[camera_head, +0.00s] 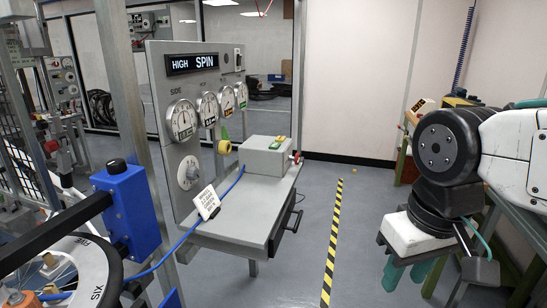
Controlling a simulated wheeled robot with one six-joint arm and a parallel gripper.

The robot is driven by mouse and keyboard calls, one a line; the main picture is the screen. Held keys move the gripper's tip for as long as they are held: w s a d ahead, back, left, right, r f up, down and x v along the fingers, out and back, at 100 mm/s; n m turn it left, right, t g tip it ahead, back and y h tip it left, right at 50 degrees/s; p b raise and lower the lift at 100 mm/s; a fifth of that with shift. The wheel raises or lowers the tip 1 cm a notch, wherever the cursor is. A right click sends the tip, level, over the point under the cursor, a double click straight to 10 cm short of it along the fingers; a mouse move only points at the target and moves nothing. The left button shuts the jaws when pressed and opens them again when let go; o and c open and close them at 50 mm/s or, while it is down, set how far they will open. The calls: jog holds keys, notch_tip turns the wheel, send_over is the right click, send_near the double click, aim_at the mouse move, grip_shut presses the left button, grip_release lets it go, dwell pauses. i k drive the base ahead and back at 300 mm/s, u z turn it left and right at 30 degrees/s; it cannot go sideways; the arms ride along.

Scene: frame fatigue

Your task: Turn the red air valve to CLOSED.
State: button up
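A small red valve-like fitting (296,157) shows at the right rear edge of the grey console (235,205), beside a grey box. It is too small to tell its handle's position or read a label. A red round knob (51,146) also shows on equipment at the far left; I cannot tell which of the two is the air valve. My gripper (435,272) hangs at the right, pointing down. Its dark fingers look spread apart with nothing between them. It is well apart from the console and both red parts.
A gauge panel (190,92) with a "HIGH SPIN" sign rises behind the console. A blue box (128,208) with a black knob stands at left, near frame posts and a blue hose. A yellow-black floor stripe (332,240) crosses clear floor. A bench (515,215) stands at right.

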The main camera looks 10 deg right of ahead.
aim_at(296, 158)
jog(key=k, duration=0.55)
jog(key=z, duration=1.05)
jog(key=i, duration=1.25)
jog(key=u, duration=0.65)
jog(key=i, duration=0.55)
jog(key=u, duration=0.55)
